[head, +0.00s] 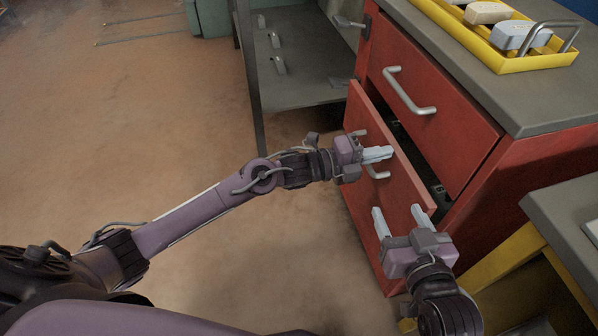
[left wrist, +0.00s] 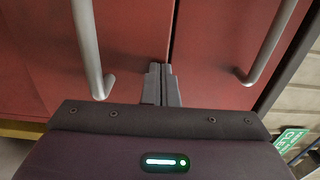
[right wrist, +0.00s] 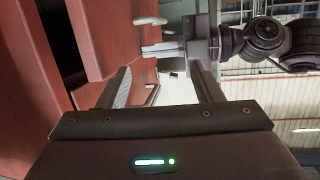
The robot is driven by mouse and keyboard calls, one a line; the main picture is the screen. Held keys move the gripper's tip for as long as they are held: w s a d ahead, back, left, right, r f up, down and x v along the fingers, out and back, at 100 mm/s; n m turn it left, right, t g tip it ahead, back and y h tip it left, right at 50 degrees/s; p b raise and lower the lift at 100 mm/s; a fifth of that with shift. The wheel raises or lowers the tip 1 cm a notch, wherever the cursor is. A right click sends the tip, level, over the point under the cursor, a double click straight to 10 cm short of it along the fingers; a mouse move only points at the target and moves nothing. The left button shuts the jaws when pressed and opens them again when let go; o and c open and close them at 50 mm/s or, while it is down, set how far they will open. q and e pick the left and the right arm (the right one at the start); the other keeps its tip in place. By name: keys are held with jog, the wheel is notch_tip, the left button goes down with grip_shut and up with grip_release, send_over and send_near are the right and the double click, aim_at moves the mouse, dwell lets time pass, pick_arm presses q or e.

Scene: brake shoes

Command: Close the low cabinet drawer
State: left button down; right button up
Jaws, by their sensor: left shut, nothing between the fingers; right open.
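The low cabinet drawer (head: 406,182) is partly pulled out of the red cabinet, with a dark gap behind its front panel. Its grey handle (head: 378,172) is beside my left gripper. My left gripper (head: 378,154) is shut and empty, with its fingertips at the drawer front's upper part; contact is unclear. Its closed fingers (left wrist: 162,84) point at the red fronts in the left wrist view. My right gripper (head: 400,217) is open and empty by the drawer front's right end. In the right wrist view, the drawer front (right wrist: 97,35) lies to the left of its spread fingers (right wrist: 164,82).
The closed upper drawer (head: 430,95) has a grey bar handle (head: 408,92). A yellow tray (head: 510,62) with brake shoes stands on the cabinet top. A grey shelf (head: 300,80) stands to the left. A yellow-legged table (head: 560,215) is close at the right. Floor at left is clear.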

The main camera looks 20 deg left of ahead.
aim_at(400, 148)
pick_arm(q)
jog(key=b+x, duration=0.1)
jog(key=x, duration=0.2)
jog(key=shift+w+d, duration=0.1)
jog(key=shift+d, duration=0.05)
jog(key=shift+x, duration=0.8)
jog(key=shift+r, duration=0.2)
pick_arm(e)
notch_tip(400, 148, up, 14)
jog(key=t+y, duration=0.2)
jog(key=t, duration=0.4)
jog(key=shift+w+d+t+y, duration=0.3)
jog(key=shift+w+d+t, duration=0.1)
jog(key=shift+w+d, duration=0.05)
pick_arm(q)
jog(key=shift+r, duration=0.1)
pick_arm(e)
jog(key=shift+f, duration=0.15)
